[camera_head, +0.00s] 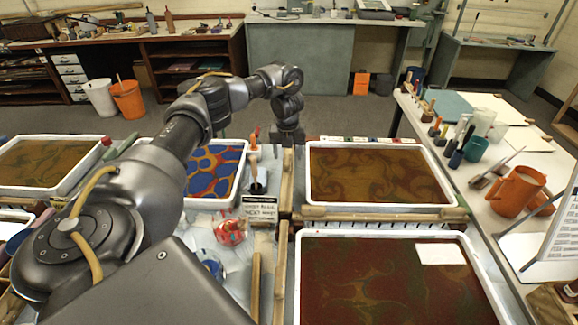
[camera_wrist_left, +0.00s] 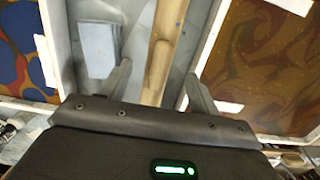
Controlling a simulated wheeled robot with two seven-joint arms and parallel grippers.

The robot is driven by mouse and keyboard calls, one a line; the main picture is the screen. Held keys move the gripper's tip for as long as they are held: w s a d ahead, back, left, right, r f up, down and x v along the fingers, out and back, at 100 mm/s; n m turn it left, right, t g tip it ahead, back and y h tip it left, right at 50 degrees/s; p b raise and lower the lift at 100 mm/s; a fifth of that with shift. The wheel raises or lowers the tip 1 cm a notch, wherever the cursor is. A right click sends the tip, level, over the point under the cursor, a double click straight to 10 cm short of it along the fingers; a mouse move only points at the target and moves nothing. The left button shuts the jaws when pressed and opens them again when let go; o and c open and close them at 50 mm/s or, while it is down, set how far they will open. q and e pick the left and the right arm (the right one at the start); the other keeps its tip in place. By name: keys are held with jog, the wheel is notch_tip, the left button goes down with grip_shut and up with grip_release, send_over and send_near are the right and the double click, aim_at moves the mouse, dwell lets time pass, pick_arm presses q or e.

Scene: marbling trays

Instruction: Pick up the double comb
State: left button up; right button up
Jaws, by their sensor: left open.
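My left gripper (camera_head: 289,138) is at the far end of the gap between the blue-and-orange tray and the brown swirled tray. In the left wrist view my left gripper (camera_wrist_left: 157,76) is open, with a finger on either side of a long wooden bar (camera_wrist_left: 163,48); the fingers look apart from it. I cannot tell whether this bar is the double comb, as no teeth show clearly. Another wooden bar (camera_head: 385,214) with small pegs lies along the near rim of the brown swirled tray. My right gripper is not in view.
The blue-and-orange tray (camera_head: 243,150) and brown swirled tray (camera_head: 447,190) flank the gap. A dark red tray (camera_head: 400,233) is nearer. A small sign (camera_head: 260,209) and a red-patterned ball-like item (camera_head: 229,232) stand left of the gap. An orange jug (camera_head: 515,192) is on the right table.

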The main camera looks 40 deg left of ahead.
aim_at(288, 159)
pick_arm(q)
jog(key=shift+a+f, duration=0.2)
jog(key=shift+f, duration=0.25)
jog(key=shift+s, duration=0.1)
jog(key=f, duration=0.3)
jog(key=f+b, duration=0.1)
jog(key=shift+w+d+f, duration=0.1)
jog(key=shift+w+f, duration=0.1)
jog(key=shift+w, duration=0.1)
jog(key=shift+f, duration=0.3)
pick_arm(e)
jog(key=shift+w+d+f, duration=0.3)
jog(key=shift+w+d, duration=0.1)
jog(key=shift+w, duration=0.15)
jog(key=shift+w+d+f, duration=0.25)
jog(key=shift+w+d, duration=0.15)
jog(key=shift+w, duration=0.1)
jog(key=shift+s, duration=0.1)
pick_arm(q)
jog(key=c, duration=1)
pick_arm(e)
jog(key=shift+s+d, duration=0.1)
